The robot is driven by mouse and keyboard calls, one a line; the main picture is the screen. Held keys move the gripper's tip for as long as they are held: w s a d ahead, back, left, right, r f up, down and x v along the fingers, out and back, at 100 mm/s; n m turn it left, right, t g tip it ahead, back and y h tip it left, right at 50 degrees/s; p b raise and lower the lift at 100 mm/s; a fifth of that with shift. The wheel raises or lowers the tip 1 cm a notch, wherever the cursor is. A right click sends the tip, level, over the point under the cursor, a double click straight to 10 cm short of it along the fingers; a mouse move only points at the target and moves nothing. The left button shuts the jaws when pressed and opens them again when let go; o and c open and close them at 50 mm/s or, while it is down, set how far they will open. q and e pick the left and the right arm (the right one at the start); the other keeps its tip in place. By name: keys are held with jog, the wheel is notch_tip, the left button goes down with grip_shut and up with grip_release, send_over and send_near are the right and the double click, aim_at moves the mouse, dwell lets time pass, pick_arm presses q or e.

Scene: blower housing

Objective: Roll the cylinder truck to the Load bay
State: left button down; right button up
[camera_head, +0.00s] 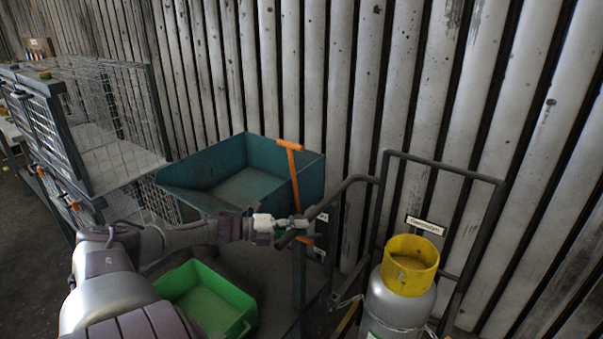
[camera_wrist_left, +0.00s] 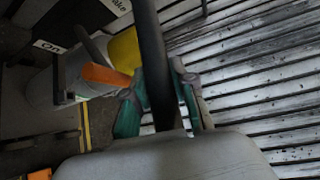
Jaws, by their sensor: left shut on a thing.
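The cylinder truck (camera_head: 437,163) is a dark tube frame standing against the corrugated wall, at the right of the head view. It carries a grey gas cylinder (camera_head: 398,305) with a yellow collar (camera_head: 409,266). My left gripper (camera_head: 294,231) is shut on the end of the truck's left handle. In the left wrist view, the dark handle tube (camera_wrist_left: 151,60) runs between the green-padded fingers (camera_wrist_left: 157,100). The yellow collar shows behind it (camera_wrist_left: 124,50). The truck's wheels are out of sight. My right gripper is not in view. I cannot make out a Load bay marking.
A teal bin (camera_head: 240,178) on a stand, with an orange-handled tool (camera_head: 292,165), is just left of the handle. A green crate (camera_head: 208,300) sits below. Wire cages (camera_head: 110,125) stand at the left. Yellow floor lines (camera_wrist_left: 86,128) show in the wrist view.

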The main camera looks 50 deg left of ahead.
pick_arm(q)
jog(key=c, duration=0.9)
grip_release()
jog(key=shift+s, duration=0.15)
jog(key=v, duration=1.1)
jog(key=shift+s+a, duration=0.25)
